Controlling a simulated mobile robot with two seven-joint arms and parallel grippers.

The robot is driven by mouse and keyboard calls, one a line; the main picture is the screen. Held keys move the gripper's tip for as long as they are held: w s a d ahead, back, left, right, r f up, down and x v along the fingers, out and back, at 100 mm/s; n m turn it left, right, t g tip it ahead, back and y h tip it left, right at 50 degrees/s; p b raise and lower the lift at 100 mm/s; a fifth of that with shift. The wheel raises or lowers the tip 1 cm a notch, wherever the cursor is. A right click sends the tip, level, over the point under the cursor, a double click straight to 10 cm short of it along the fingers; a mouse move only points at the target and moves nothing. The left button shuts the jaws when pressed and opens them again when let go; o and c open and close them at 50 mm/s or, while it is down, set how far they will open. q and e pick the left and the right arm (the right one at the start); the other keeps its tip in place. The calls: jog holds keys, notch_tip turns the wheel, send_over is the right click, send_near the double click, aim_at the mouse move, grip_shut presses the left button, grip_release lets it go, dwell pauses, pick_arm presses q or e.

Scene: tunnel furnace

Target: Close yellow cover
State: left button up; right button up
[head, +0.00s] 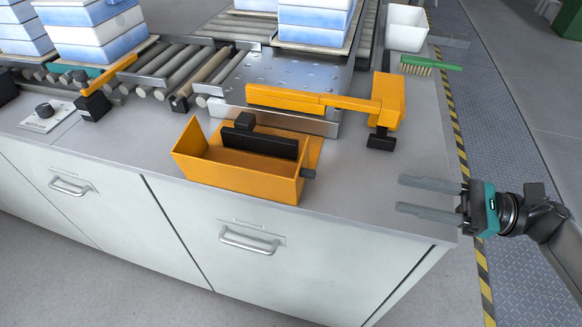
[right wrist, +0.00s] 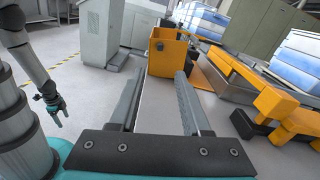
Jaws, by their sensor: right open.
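The yellow cover (head: 240,180) is an orange-yellow open-topped box shape at the front edge of the counter. It hangs tilted outward, with a black block and plate (head: 260,142) showing behind its rim. A dark pin sticks out at its right end. In the right wrist view the cover (right wrist: 170,55) is ahead, beyond the fingertips. My right gripper (head: 400,194) is open and empty, off the counter's right front corner, apart from the cover and to its right.
A yellow arm piece (head: 330,103) with a black foot stands behind the cover, beside a metal plate. A green brush (head: 430,64) and a white bin (head: 406,28) are farther back. Rollers carry blue-white blocks. The counter right of the cover is clear.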

aim_at(315, 174)
jog(key=shift+a, duration=0.3)
jog(key=x, duration=0.3)
jog(key=shift+w+a+r, duration=0.1)
jog(key=shift+w+a, duration=0.05)
jog(key=shift+a, duration=0.15)
jog(key=p+x, duration=0.1)
jog(key=x, duration=0.8)
jog(key=shift+w+a, duration=0.1)
jog(key=shift+a, duration=0.1)
pick_arm(q)
jog(key=shift+s+d+r, duration=0.3)
jog(key=shift+s+d, duration=0.4)
jog(key=shift+d, duration=0.15)
jog(key=shift+s+d+r, duration=0.3)
jog(key=shift+s+d, duration=0.35)
jog(key=shift+d, duration=0.15)
pick_arm(e)
jog(key=shift+w+a, duration=0.2)
jog(key=shift+a, duration=0.4)
grip_shut()
